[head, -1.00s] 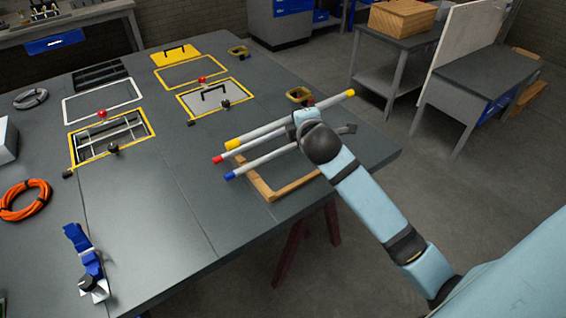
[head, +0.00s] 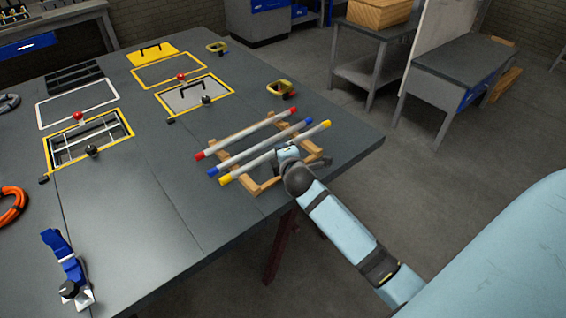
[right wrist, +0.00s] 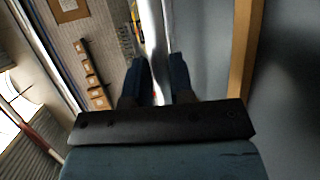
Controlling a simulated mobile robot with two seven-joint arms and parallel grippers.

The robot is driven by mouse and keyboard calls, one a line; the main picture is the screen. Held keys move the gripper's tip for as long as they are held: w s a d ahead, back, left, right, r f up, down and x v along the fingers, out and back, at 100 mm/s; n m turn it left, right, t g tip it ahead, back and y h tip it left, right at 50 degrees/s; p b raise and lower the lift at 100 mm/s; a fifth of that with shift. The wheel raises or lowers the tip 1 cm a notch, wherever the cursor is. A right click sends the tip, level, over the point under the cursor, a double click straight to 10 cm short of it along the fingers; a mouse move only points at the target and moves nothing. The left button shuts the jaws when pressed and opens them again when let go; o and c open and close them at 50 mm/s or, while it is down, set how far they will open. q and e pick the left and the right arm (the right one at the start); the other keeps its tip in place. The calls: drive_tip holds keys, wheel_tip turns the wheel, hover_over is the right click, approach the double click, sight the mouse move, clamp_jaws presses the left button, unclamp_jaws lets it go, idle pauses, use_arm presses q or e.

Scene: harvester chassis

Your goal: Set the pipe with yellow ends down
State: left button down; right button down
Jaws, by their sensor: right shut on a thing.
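The pipe with yellow ends (head: 250,167) is the nearest of three pale pipes on the right part of the table. My right gripper (head: 284,153) is shut on it toward its far half; in the right wrist view the pale pipe (right wrist: 154,35) runs between the two fingers (right wrist: 157,78). The pipe lies over the wooden rack (head: 268,184), roughly parallel to the others; whether it touches the rack I cannot tell. My left gripper is not in view.
The pipe with blue ends (head: 238,160) and the pipe with red ends (head: 240,136) lie on the rack just beyond. A yellow-rimmed holder (head: 280,88) stands behind them. The table (head: 150,220) is clear left of the rack; its right edge is close.

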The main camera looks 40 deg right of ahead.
wheel_tip(320, 180, down, 4)
drive_tip(key=shift+r, duration=0.25)
drive_tip(key=c, duration=1)
unclamp_jaws()
drive_tip(key=shift+f, duration=0.1)
drive_tip(key=v, duration=1.2)
drive_tip(key=s+a+f+m+g+y, duration=0.2)
drive_tip(key=s+a+f+m+y, duration=0.5)
drive_tip(key=s+a+f+m, duration=0.5)
drive_tip(key=s+a+f, duration=0.1)
drive_tip(key=s+f, duration=0.2)
drive_tip(key=s, duration=0.1)
drive_tip(key=shift+a+m+g+y, duration=0.3)
drive_tip(key=shift+a+g+y, duration=0.1)
